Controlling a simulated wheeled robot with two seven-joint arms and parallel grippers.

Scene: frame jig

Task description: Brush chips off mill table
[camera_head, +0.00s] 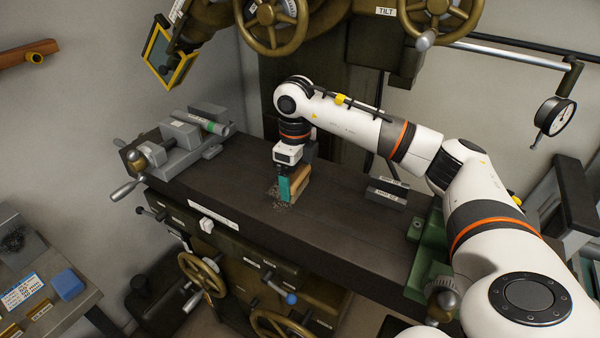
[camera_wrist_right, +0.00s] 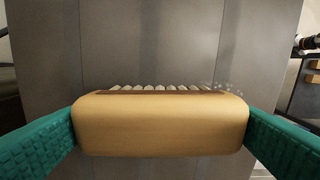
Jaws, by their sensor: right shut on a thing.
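My right gripper (camera_head: 287,190) is over the middle of the dark mill table (camera_head: 340,215), its green fingers pointing down. It is shut on a wooden brush (camera_head: 301,181). In the right wrist view the brush (camera_wrist_right: 160,123) lies crosswise between the two green fingers, with a row of pale bristles along its far edge. Small grey chips (camera_head: 281,204) lie on the table at the foot of the brush. A few chips (camera_wrist_right: 222,88) also show past its right end in the wrist view. I cannot tell whether the bristles touch the table. My left gripper is not in view.
A grey vise (camera_head: 180,140) stands on the table's left end. A labelled grey block (camera_head: 388,193) lies right of the brush. Handwheels (camera_head: 272,25) hang above at the back. A side bench at lower left holds a blue block (camera_head: 67,284). The table's front middle is clear.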

